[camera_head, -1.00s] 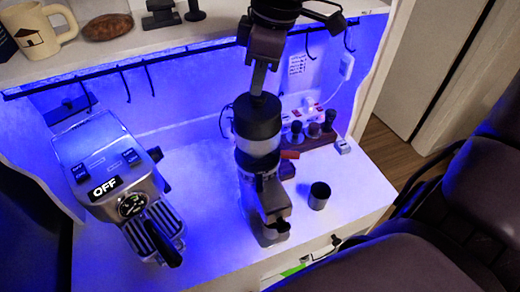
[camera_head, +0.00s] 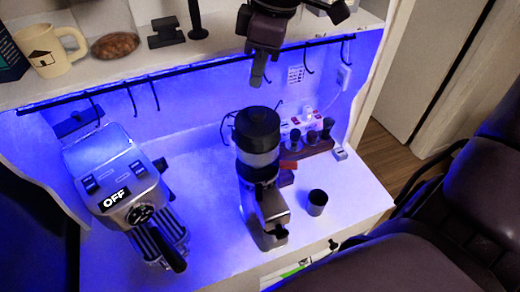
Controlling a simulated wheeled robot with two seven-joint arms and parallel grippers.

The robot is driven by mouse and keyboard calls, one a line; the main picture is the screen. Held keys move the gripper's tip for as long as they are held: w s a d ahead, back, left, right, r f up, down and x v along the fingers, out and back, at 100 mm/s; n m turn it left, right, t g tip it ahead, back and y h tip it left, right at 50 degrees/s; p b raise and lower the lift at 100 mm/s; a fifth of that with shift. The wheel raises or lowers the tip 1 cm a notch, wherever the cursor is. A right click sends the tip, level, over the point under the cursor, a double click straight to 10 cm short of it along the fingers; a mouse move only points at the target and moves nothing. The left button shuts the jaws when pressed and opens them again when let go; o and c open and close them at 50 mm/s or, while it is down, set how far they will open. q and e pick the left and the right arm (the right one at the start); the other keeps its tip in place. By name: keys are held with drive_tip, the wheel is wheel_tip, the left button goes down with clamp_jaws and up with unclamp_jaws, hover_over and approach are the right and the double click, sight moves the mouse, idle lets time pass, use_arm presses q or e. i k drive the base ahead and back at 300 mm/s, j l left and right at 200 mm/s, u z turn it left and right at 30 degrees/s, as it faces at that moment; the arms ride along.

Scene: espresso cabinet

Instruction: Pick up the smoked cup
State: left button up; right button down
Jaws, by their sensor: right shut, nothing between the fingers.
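The smoked cup (camera_head: 317,202) is a small dark cup standing upright on the lit counter, to the right of the grinder. My right gripper (camera_head: 258,80) hangs at the top middle, its fingers closed together with nothing between them. It shows above the grinder's dark top, up and left of the cup and well apart from it. My left gripper is not in view.
The tall grinder (camera_head: 257,150) stands between the espresso machine (camera_head: 125,190) and the cup. A rack of dark-handled tools (camera_head: 308,147) is behind the cup. A shelf edge with hooks (camera_head: 140,75) runs above. Counter space around the cup is clear.

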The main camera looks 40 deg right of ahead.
sight(269, 238)
drive_tip(key=k+l, duration=0.8)
drive_tip(key=k, duration=0.05)
